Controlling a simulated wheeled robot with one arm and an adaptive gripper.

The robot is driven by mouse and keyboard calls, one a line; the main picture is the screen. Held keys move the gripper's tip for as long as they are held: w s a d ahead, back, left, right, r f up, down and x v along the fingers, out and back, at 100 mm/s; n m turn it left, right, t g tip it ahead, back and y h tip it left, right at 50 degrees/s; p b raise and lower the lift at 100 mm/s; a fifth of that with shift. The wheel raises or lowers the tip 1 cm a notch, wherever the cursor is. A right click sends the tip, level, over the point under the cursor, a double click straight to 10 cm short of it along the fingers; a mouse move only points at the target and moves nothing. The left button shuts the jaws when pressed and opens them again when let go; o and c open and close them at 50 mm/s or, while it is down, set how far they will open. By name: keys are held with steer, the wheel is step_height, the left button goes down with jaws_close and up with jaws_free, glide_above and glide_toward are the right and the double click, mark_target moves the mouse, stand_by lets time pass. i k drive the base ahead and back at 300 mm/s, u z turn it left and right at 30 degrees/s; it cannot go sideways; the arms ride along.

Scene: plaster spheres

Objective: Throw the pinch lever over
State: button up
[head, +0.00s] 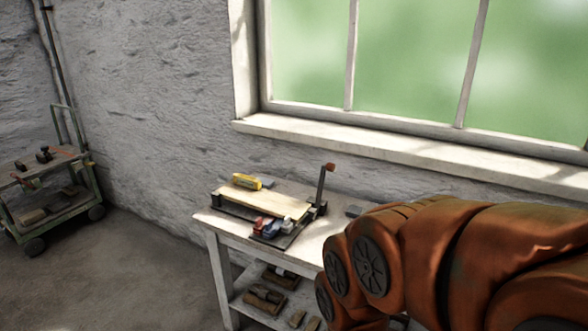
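The lever (323,186) stands nearly upright at the right end of a dark-based fixture on the white table (211,221). It is a dark bar with a red-brown knob at its top. A pale wooden board (262,201) lies across the fixture beside the lever's foot. My orange arm fills the lower right, to the right of the lever and apart from it in the picture. My gripper is not in view, so its state and its distance from the lever do not show.
A yellow object (246,181) sits behind the board, and small red and blue items (268,228) lie in front. The lower shelf (253,308) holds several blocks. A window sill (380,140) runs above the table. A green cart (50,195) stands far left, with open floor between.

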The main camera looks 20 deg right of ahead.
mark_target(331, 167)
steer(key=z, duration=0.05)
steer(key=i, duration=1.3)
steer(key=z, duration=0.2)
